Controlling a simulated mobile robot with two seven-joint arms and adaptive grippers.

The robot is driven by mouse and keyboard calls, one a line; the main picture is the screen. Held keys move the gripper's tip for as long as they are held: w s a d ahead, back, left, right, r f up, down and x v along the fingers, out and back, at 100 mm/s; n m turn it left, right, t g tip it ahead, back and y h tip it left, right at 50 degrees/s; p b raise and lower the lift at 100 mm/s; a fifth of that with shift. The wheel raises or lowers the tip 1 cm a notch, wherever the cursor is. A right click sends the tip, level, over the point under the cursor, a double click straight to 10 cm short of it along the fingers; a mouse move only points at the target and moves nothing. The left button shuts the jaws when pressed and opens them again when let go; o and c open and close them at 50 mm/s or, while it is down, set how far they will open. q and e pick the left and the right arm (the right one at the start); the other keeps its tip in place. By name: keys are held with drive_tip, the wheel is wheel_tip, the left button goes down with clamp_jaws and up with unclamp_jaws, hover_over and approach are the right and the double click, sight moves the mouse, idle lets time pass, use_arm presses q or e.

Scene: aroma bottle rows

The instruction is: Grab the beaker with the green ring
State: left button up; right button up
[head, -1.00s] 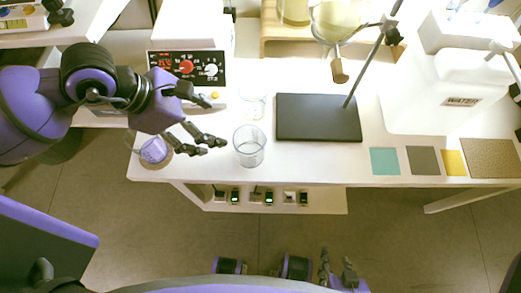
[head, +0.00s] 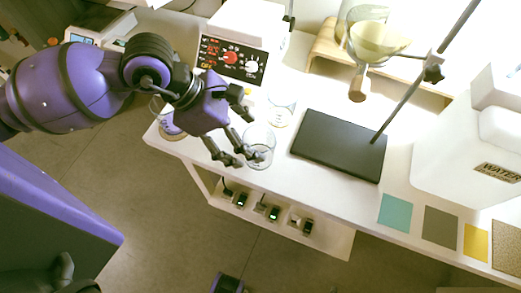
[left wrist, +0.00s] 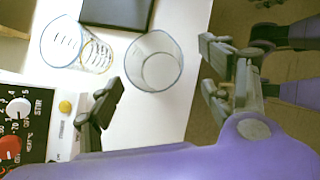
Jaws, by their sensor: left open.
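A clear glass beaker (head: 258,147) stands upright near the front edge of the white table. It also shows in the left wrist view (left wrist: 155,62), between the spread fingers; a green ring on it cannot be made out. My left gripper (head: 243,138) is open beside and partly over this beaker; the fingers (left wrist: 160,83) spread on both sides of it in the wrist view, and contact cannot be told. A second clear beaker (head: 281,108) with markings stands behind it. A third glass vessel (head: 157,108) is partly hidden behind my left arm.
A black plate (head: 340,145) with a slanted rod lies to the right. A control box (head: 232,60) with red and white dials stands behind. A funnel-like flask (head: 375,45), a white water container (head: 475,150) and coloured squares (head: 394,212) are farther right.

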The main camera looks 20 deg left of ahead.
use_arm(q)
hover_over(259, 146)
drive_tip(key=s+d, duration=0.1)
drive_tip(key=s, duration=0.2)
wheel_tip(259, 146, down, 6)
drive_tip(key=shift+w+r, duration=0.1)
drive_tip(key=shift+w, duration=0.05)
drive_tip(key=c, duration=1.3)
drive_tip(key=shift+r, duration=0.1)
